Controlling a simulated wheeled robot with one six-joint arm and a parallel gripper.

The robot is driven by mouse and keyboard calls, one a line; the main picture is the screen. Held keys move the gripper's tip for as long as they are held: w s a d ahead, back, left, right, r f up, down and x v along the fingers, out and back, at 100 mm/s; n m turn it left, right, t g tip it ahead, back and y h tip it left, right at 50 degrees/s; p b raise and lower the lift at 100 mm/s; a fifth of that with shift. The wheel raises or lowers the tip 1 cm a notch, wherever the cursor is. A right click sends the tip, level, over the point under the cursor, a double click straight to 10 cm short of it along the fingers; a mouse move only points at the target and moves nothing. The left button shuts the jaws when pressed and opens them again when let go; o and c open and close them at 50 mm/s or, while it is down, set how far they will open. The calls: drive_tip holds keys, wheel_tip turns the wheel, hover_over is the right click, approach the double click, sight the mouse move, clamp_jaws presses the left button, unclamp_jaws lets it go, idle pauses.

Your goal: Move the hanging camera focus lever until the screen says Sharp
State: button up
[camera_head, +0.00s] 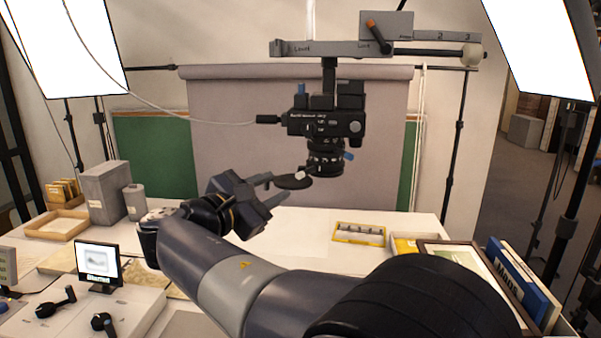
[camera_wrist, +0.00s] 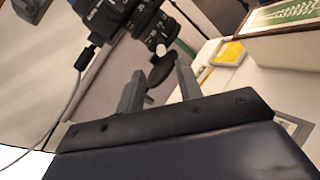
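The hanging camera (camera_head: 325,122) points its black ringed lens (camera_head: 325,158) downward; the lens also shows in the wrist view (camera_wrist: 147,22). A blue-tipped lever (camera_head: 348,155) sticks out at the lens's right. A pale knob (camera_head: 300,175) shows at its lower left, beside a dark flat disc (camera_head: 293,183). The wrist view shows a pale tip (camera_wrist: 161,49) by the lens. My gripper (camera_head: 277,188) is open, below and left of the lens. Its fingers stand apart, with the disc (camera_wrist: 162,70) showing between their tips; contact is unclear. The small screen (camera_head: 98,262) shows a grey picture; its label is too small to read surely.
The camera hangs from an overhead bar (camera_head: 370,48) with a cable running left. A yellow tray (camera_head: 358,234) sits on the white table. Frames and blue books (camera_head: 522,280) are at right, a grey box (camera_head: 104,192) at left. The table's middle is clear.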

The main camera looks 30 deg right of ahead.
sight(298, 176)
drive_tip(key=p+x, duration=0.2)
drive_tip(key=x, duration=0.8)
drive_tip(key=shift+d+p, duration=0.15)
drive_tip(key=shift+p, duration=0.15)
drive_tip(key=shift+c, duration=0.5)
clamp_jaws()
